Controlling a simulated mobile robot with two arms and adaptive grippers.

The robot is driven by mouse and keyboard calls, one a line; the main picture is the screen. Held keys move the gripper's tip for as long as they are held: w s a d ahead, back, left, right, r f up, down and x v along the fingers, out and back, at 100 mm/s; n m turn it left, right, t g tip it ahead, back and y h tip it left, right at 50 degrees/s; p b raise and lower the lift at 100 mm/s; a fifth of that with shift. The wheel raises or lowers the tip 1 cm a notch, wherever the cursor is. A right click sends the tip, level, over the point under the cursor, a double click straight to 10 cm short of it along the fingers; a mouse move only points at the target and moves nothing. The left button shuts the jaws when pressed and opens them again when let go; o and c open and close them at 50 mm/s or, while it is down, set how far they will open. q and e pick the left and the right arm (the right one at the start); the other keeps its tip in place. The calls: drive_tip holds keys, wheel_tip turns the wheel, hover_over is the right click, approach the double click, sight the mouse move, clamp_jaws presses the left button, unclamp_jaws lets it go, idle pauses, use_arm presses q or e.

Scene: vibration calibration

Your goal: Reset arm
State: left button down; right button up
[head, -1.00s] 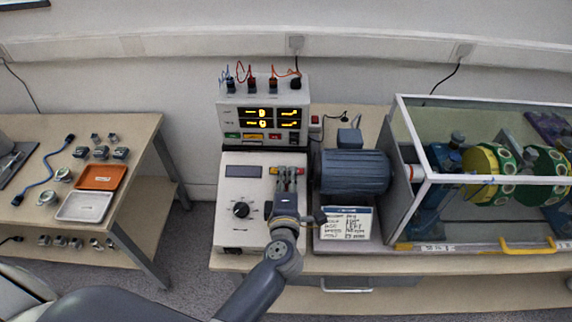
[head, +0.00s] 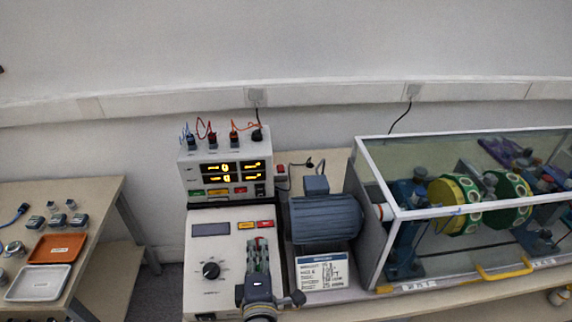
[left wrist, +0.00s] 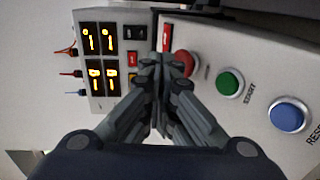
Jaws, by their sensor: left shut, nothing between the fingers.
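My left gripper (head: 258,243) is shut and empty in the head view, over the right part of the sloped face of the control box (head: 207,262). In the left wrist view the shut fingertips (left wrist: 160,62) point toward the panel and partly cover a red button (left wrist: 184,64). A green START button (left wrist: 230,82) and a blue button (left wrist: 289,116), its label cut off at "RES", sit to the right of the fingers. I cannot tell whether the fingertips touch the panel. My right gripper does not show.
A display unit (head: 224,168) with lit yellow digits stands behind the control box. A blue motor (head: 325,218) and a glass-walled enclosure (head: 372,230) with green and yellow discs stand to the right. A side table on the left holds an orange tray (head: 57,248) and a white tray (head: 38,283).

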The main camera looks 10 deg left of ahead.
use_arm(q)
drive_tip(key=s+d+r+m+t+h, duration=0.1)
drive_tip(key=d+r+m+t+h, duration=0.2)
drive_tip(key=d+r+m+h, duration=0.5)
drive_tip(key=s+d+f+m+g+h, duration=0.45)
drive_tip(key=s+m+g+h, duration=0.2)
drive_tip(key=m, duration=0.65)
drive_tip(key=s+a+f+m+g+y, duration=0.1)
drive_tip(key=s+a+f+g+y, duration=0.35)
drive_tip(key=s+a+f, duration=0.35)
drive_tip(key=s+a+f+m+g+y, duration=0.1)
drive_tip(key=s+a+f+g+y, duration=0.5)
drive_tip(key=a, duration=0.5)
wheel_tip(320, 180, down, 24)
drive_tip(key=s+f, duration=0.1)
drive_tip(key=s, duration=0.1)
drive_tip(key=s+a+f+g, duration=0.1)
drive_tip(key=s+a+f, duration=0.1)
drive_tip(key=s+f, duration=1.4)
drive_tip(key=shift+s+a+f+m+h, duration=0.15)
drive_tip(key=shift+s+a+m+h, duration=0.15)
drive_tip(key=shift+s, duration=0.4)
